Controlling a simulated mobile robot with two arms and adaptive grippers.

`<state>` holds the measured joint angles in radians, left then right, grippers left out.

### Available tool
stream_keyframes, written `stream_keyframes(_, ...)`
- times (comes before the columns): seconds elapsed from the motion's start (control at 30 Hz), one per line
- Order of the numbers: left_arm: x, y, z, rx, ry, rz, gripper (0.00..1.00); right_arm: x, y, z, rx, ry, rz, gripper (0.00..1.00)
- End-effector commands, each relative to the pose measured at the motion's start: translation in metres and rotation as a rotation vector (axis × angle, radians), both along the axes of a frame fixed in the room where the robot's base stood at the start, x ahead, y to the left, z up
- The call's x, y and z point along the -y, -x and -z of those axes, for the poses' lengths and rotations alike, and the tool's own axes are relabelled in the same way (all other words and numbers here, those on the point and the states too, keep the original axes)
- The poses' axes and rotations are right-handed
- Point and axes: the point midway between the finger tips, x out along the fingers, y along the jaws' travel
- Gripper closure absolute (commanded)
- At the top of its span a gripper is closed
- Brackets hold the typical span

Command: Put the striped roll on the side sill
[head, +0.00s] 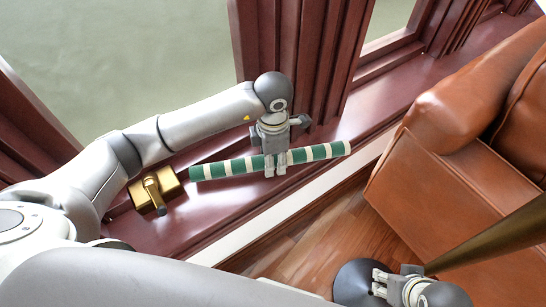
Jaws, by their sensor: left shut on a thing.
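The striped roll (225,168) is a long green and cream cylinder. It lies lengthwise over the dark red side sill (190,225) below the window, tilted slightly up to the right in the picture. My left gripper (275,170) is above the sill, shut around the middle of the roll, with its fingers pointing down. I cannot tell whether the roll touches the sill. My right gripper (380,283) is low at the right, over the floor. Its fingers are small and seen at an angle, so its opening is unclear.
A brass latch (155,190) sits on the sill, close to the roll's left end. Dark red window frame posts (300,70) rise behind the roll. A brown leather sofa (450,165) stands at the right. A brass pole (495,235) slants beside my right gripper. Wooden floor (320,240) shows between.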

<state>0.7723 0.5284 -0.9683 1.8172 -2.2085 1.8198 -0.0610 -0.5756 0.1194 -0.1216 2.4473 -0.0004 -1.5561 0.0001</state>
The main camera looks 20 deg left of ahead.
Motion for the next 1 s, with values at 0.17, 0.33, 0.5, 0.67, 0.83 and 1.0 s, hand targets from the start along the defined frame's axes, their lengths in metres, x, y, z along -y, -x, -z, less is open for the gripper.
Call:
stream_keyframes(0.17,-0.0002,-0.0005,0.004,0.001,0.0,-0.001,1.0,0.0001,0.0006,0.0025,0.0,0.0,0.0,0.54)
stream_keyframes(0.33,-0.0003,-0.0005,0.0074,0.001,0.0,-0.001,1.0,0.0001,0.0013,0.0032,0.0,0.0,0.0,0.54)
stream_keyframes(0.5,-0.0002,-0.0005,0.0081,0.001,0.0,-0.001,0.52,0.0,0.0018,0.0006,0.002,0.0,0.0,0.54)
stream_keyframes(0.67,-0.0002,-0.0004,0.0083,0.001,0.0,-0.001,0.36,0.0,0.0014,-0.0006,0.006,-0.001,0.0,0.54)
stream_keyframes(0.83,-0.0001,-0.0002,0.0085,0.0,0.0,0.0,0.36,0.0001,0.0011,-0.0001,0.007,-0.001,0.0,0.54)
stream_keyframes(1.0,-0.0001,-0.0005,0.0045,0.001,0.0,0.0,0.36,0.0007,0.001,0.0028,0.001,0.0,0.001,0.54)
